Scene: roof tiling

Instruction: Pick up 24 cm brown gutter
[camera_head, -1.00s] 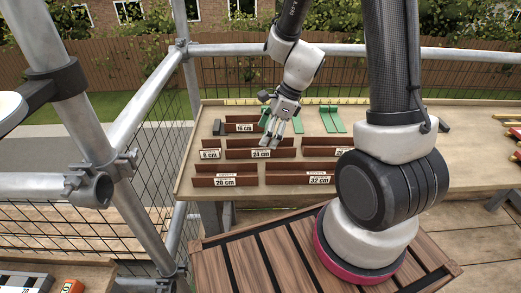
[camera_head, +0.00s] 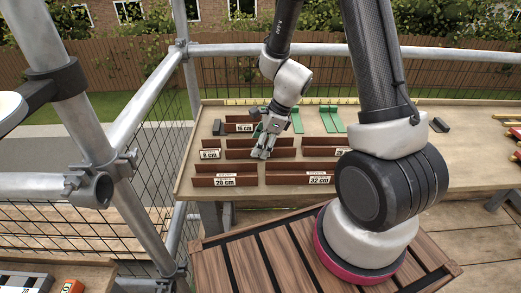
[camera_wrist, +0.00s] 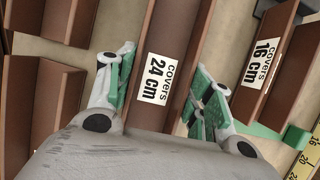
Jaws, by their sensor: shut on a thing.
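The 24 cm brown gutter (camera_head: 240,143) lies in the middle row of the bench, and its label is hidden by my gripper in the head view. In the wrist view the gutter (camera_wrist: 193,30) runs between my fingers with its white "covers 24 cm" label in sight. My gripper (camera_head: 262,153) is down at the gutter. In the wrist view my gripper (camera_wrist: 168,80) has one green-padded finger on each side and is shut on it. The gutter appears to rest on the bench.
The 16 cm gutter (camera_head: 238,128) lies behind, the 20 cm gutter (camera_head: 222,181) and 32 cm gutter (camera_head: 300,179) in front, and the 6 cm gutter (camera_head: 209,155) to the left. Green pieces (camera_head: 331,119) lie at the back. Scaffold poles (camera_head: 128,120) stand at the left.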

